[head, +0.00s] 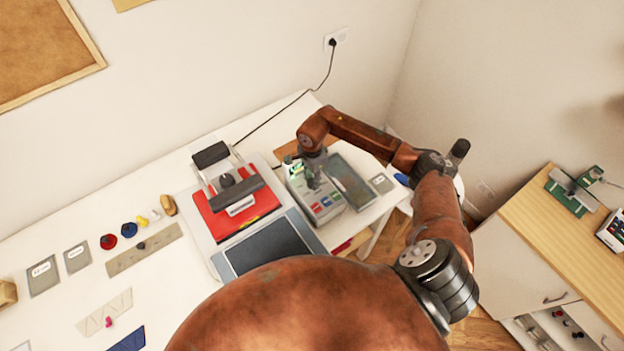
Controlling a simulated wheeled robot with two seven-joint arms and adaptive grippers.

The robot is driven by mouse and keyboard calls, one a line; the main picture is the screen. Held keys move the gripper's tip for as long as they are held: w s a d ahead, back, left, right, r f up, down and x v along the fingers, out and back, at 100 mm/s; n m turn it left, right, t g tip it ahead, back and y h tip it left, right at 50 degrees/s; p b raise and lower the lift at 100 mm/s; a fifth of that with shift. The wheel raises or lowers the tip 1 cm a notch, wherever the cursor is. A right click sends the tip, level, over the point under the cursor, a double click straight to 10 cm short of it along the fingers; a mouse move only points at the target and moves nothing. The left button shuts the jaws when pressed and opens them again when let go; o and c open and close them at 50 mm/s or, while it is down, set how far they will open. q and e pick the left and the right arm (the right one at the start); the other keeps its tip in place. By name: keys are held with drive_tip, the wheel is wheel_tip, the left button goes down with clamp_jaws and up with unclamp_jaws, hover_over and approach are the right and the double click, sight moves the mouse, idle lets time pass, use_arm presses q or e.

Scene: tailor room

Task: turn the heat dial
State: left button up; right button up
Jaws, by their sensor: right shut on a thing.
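The press has a red plate and a dark handle and stands just left of the box. My left gripper is out of view.
A dark tray (351,184) lies right of the box, close to my right gripper. A black cord (283,109) runs from the wall socket to behind the press.

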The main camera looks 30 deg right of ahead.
drive_tip(key=shift+m+b, duration=0.5)
drive_tip(key=shift+m, duration=0.1)
drive_tip(key=m+b, duration=0.2)
drive_tip(key=m, duration=0.1)
drive_tip(key=shift+f, duration=0.1)
drive_tip(key=m+b, duration=0.2)
drive_tip(key=m, duration=0.1)
drive_tip(key=shift+m, duration=0.4)
drive_tip(key=m+b, duration=0.1)
drive_tip(key=m, duration=0.1)
drive_tip(key=shift+m, duration=0.4)
drive_tip(key=m+b, duration=0.1)
drive_tip(key=m, duration=0.5)
drive_tip(key=shift+b, duration=0.35)
drive_tip(key=m, duration=0.3)
drive_tip(key=shift+m, duration=0.3)
drive_tip(key=shift+m+b, duration=0.4)
drive_tip(key=shift+m, duration=1.2)
